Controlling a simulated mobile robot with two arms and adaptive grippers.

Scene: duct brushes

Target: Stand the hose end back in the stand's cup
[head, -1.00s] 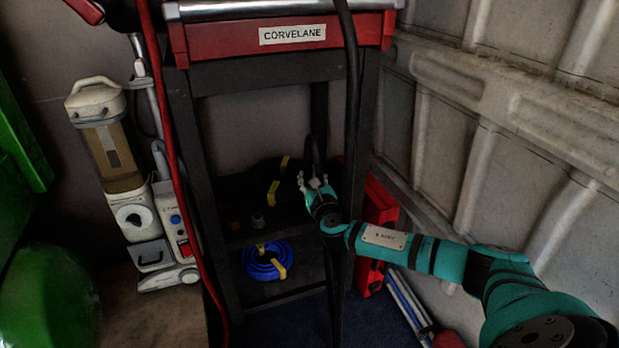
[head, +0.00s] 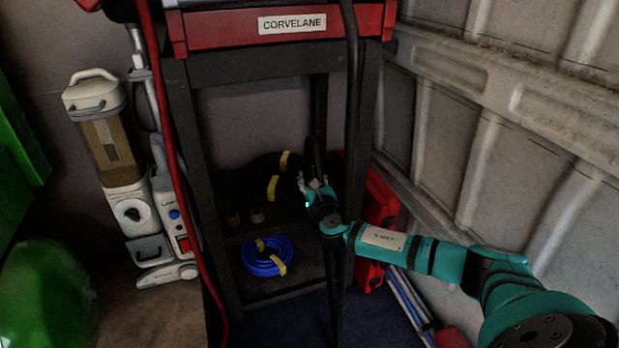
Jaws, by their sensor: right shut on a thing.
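The stand (head: 265,70) is a dark frame with a red top marked CORVELANE and lower shelves. A long black hose (head: 352,100) hangs down its right side. My right gripper (head: 312,184) is inside the frame, by the right legs and above the lower shelf. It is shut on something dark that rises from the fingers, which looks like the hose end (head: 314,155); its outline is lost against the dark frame. I cannot make out the cup. My left gripper is not in view.
A coiled blue hose (head: 267,257) with yellow ties lies on the lower shelf. A dark coil with yellow bands (head: 273,187) sits behind my gripper. A red case (head: 378,205) stands right of the frame. A vacuum cleaner (head: 125,180) stands at left. A ribbed wall closes the right side.

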